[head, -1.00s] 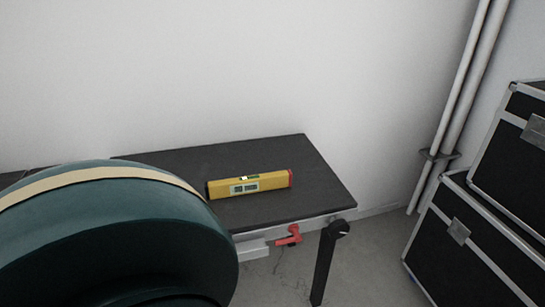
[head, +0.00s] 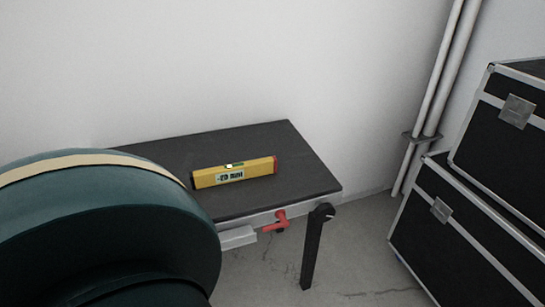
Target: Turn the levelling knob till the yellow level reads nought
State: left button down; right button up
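Neither of my grippers is in view.
A large dark green rounded shape (head: 110,235) with a cream band, probably my own arm, hides the table's left part. Black cases (head: 455,225) with metal edges are stacked at the right, by wall pipes (head: 430,95). Grey floor (head: 350,260) is open between table and cases.

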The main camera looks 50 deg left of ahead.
aim_at(325, 212)
jog(key=i+j+u, duration=0.1)
jog(key=j, duration=0.25)
jog(key=i+j+u, duration=0.15)
jog(key=j, duration=0.15)
jog(key=i+j+u, duration=0.1)
jog(key=j, duration=0.25)
jog(key=i+j+u, duration=0.1)
jog(key=i+j, duration=0.1)
jog(key=j, duration=0.1)
